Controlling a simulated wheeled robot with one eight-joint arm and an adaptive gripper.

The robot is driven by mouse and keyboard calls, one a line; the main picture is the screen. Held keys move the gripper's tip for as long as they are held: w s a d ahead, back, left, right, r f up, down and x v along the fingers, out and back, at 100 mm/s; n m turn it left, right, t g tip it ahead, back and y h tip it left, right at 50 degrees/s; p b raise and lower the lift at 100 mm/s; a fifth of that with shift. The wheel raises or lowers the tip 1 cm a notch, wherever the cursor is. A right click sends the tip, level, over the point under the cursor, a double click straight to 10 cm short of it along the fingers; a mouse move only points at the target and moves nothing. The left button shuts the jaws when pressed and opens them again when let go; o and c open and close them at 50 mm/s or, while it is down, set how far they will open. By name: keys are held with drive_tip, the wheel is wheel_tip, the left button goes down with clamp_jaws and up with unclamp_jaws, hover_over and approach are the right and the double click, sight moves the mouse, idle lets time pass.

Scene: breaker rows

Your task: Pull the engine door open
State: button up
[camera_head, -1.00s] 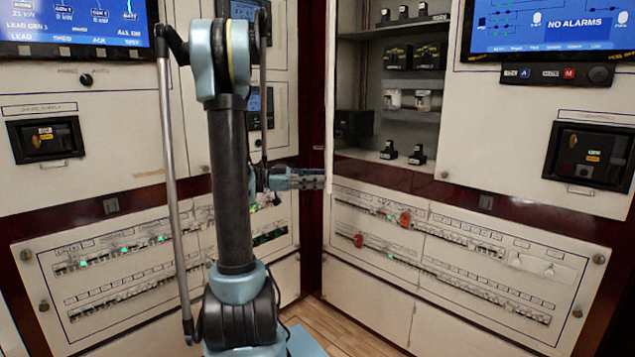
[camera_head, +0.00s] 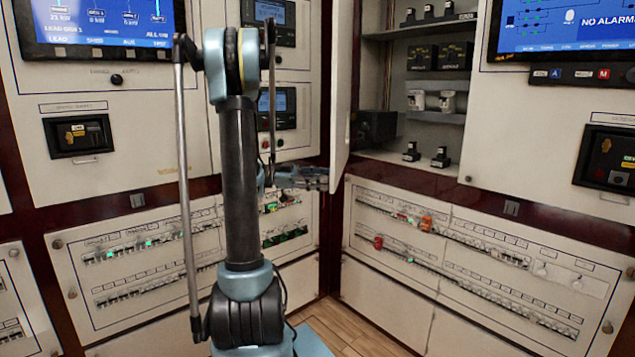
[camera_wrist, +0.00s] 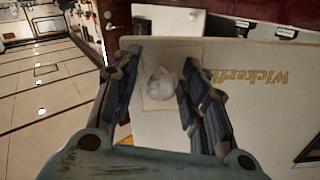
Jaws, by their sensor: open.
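A white cabinet door (camera_head: 341,95) stands ajar in the head view, seen nearly edge-on, with the shelves behind it showing to its right. I cannot tell for certain that it is the engine door. My gripper (camera_head: 322,180) is by the door's lower edge; contact cannot be made out. In the wrist view my gripper (camera_wrist: 160,90) is open, its two dark fingers apart. A white panel (camera_wrist: 240,120) with yellow lettering lies beyond them. A pale rounded patch (camera_wrist: 160,84) on it shows between the fingers; whether it is a handle is unclear.
Breaker rows (camera_head: 460,245) line the lower right cabinet, with more breakers (camera_head: 150,245) at lower left. Shelves (camera_head: 430,118) hold black and white devices. Wooden floor (camera_head: 345,325) is clear between the cabinets.

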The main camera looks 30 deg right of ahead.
drive_tip(key=shift+r, duration=0.15)
wheel_tip(320, 180, up, 10)
drive_tip(key=shift+w+f, duration=0.1)
drive_tip(key=shift+f, duration=0.05)
idle(0.6)
drive_tip(key=shift+c, duration=0.6)
